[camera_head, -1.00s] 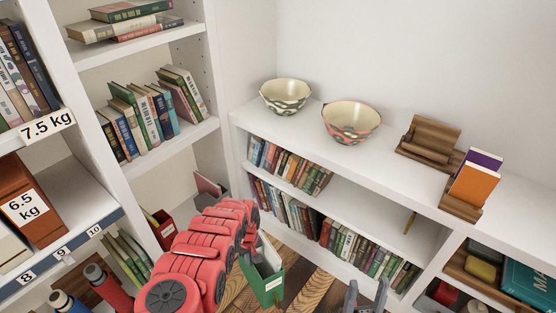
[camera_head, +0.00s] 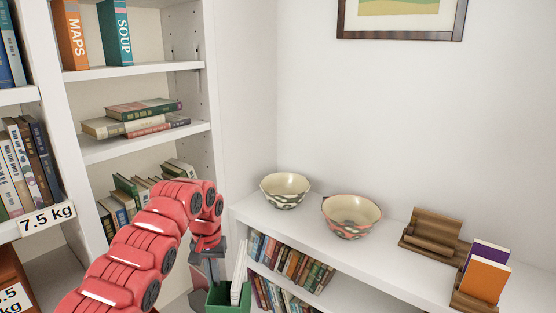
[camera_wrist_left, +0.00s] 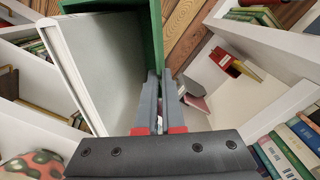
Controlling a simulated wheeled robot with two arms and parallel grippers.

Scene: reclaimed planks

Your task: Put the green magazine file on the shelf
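The green magazine file (camera_head: 230,299) hangs from my left gripper (camera_head: 207,277) at the bottom centre of the head view, in front of the corner where the two shelf units meet. White papers or folders (camera_head: 238,270) stand up out of it. In the left wrist view the fingers (camera_wrist_left: 158,112) are closed on the file's thin green wall (camera_wrist_left: 154,30). The file's lower part is cut off in the head view. The tall white shelf unit (camera_head: 150,146) is at left, and the low white shelf unit (camera_head: 386,262) is at right. My right gripper is out of view.
Two patterned bowls, a green one (camera_head: 285,189) and a red one (camera_head: 351,216), stand on the low unit's top. A wooden holder (camera_head: 433,232) and upright books (camera_head: 485,279) are farther right. Books fill much of the left shelves. A framed picture (camera_head: 400,36) hangs above.

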